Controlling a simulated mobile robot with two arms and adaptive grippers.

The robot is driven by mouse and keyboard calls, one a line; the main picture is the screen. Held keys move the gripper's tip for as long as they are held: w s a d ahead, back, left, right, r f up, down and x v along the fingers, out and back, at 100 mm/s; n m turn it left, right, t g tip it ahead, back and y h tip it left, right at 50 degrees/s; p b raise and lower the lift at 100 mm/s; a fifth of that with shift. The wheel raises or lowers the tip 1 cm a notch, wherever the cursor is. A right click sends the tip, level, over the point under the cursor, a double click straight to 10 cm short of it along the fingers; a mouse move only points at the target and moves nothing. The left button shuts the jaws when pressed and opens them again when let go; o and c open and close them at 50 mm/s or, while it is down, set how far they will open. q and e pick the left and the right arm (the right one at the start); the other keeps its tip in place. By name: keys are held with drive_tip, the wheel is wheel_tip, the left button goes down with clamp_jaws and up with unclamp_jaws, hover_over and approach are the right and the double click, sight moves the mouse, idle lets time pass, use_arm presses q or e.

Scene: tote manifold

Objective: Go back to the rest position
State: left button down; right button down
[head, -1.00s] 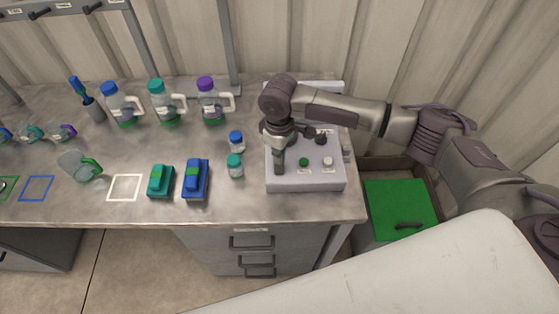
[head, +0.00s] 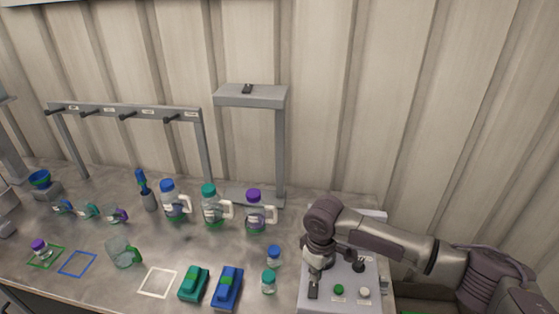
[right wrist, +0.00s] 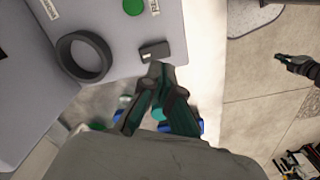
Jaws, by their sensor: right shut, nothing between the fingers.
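My right gripper (head: 313,291) is shut and empty. It points down over the left part of a grey control box (head: 371,274) at the right end of the bench. In the right wrist view its dark green fingertips (right wrist: 160,72) are together beside a small dark block (right wrist: 154,52) at the box's edge. I cannot tell whether they touch it. A gripper with green fingers, seemingly my left one (right wrist: 283,60), shows small at the right edge of the right wrist view. Its opening is too small to judge. The left arm is out of the head view.
The box has a green button (head: 339,289), a white button (head: 364,292) and a dark ring (right wrist: 101,62). Left of it stand small bottles (head: 273,257), a blue block (head: 228,288), a green block (head: 193,284) and handled bottles (head: 256,212). A grey stand (head: 281,150) rises behind.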

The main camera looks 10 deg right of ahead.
drive_tip(key=s+a+f+t+y, duration=0.15)
drive_tip(key=s+a+y, duration=0.25)
drive_tip(key=s+a, duration=0.75)
drive_tip(key=s+d+m+t+h, duration=0.2)
drive_tip(key=s+d+m+h, duration=0.35)
drive_tip(key=s+d, duration=1)
wheel_tip(320, 180, down, 29)
drive_tip(key=w+d+m+g+y+b, duration=0.1)
drive_tip(key=d+y+b, duration=0.1)
drive_tip(key=b, duration=0.4)
drive_tip(key=s+d+f+b, duration=0.1)
drive_tip(key=s+f+b, duration=0.1)
drive_tip(key=s+f, duration=0.6)
drive_tip(key=s+d+f+g+b, duration=0.1)
drive_tip(key=s+f+b, duration=0.2)
drive_tip(key=s+f, duration=0.6)
wheel_tip(320, 180, down, 7)
drive_tip(key=shift+s+d+f+b, duration=0.15)
drive_tip(key=shift+d+b, duration=0.15)
drive_tip(key=shift+g+h, duration=0.25)
